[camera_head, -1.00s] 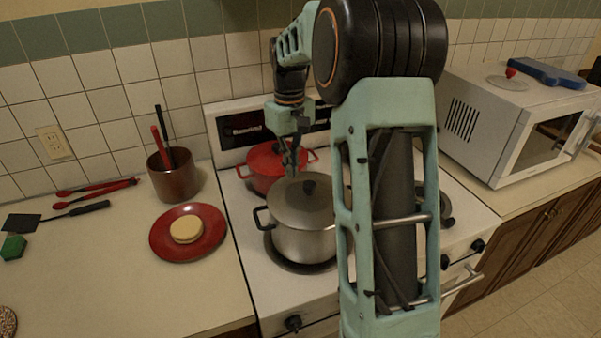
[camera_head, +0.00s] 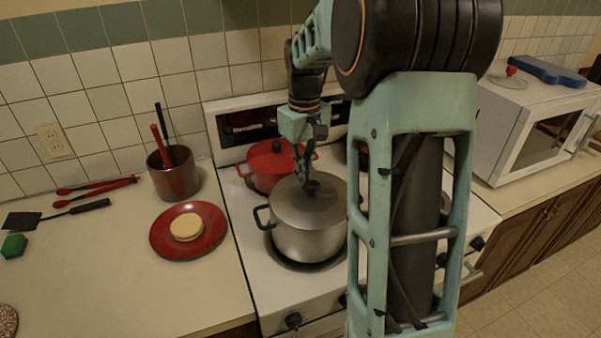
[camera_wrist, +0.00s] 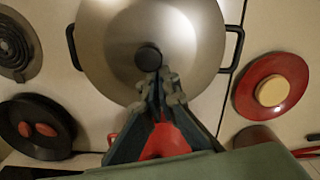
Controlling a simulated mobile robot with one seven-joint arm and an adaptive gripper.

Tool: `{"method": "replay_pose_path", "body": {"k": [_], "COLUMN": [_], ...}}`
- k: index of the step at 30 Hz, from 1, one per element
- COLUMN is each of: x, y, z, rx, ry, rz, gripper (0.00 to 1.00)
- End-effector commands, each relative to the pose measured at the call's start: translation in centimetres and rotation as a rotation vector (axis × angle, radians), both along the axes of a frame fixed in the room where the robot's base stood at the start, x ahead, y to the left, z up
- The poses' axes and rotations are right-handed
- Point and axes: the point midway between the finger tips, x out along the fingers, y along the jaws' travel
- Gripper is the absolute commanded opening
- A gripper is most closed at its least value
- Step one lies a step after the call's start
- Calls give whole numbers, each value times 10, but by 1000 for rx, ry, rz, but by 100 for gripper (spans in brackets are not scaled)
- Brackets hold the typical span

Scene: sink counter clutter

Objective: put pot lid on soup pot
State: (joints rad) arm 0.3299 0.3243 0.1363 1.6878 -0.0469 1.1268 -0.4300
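The steel soup pot (camera_head: 307,237) stands on the stove with two black side handles. A grey metal lid (camera_head: 290,205) with a dark knob covers its top. The wrist view shows the lid (camera_wrist: 115,50) and its black knob (camera_wrist: 148,58) from above. My gripper (camera_head: 306,182) is over the lid with its fingertips at the knob. In the wrist view my gripper (camera_wrist: 163,88) has its fingertips close together beside the knob, overlapping its edge. Whether they touch or grip it is unclear. Another lid (camera_head: 507,82), with a red knob, lies on the microwave.
A red lidded pot (camera_head: 268,172) stands directly behind the steel pot. A red plate (camera_head: 165,238) with a round tan item and a brown utensil holder (camera_head: 178,183) are on the left counter. A dark pan (camera_wrist: 38,140) with two reddish items is on the stove.

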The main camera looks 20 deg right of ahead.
Motion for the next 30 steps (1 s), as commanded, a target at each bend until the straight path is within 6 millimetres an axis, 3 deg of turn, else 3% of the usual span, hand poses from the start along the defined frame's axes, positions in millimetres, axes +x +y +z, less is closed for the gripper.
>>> {"method": "replay_pose_path", "body": {"k": [13, 24, 30], "x": [-3, -2, -2], "y": [-1, -1, -1], "z": [7, 81, 109], "rx": [-1, -1, 0], "ry": [6, 3, 6], "rz": [0, 1, 0], "gripper": [0, 0, 0]}}
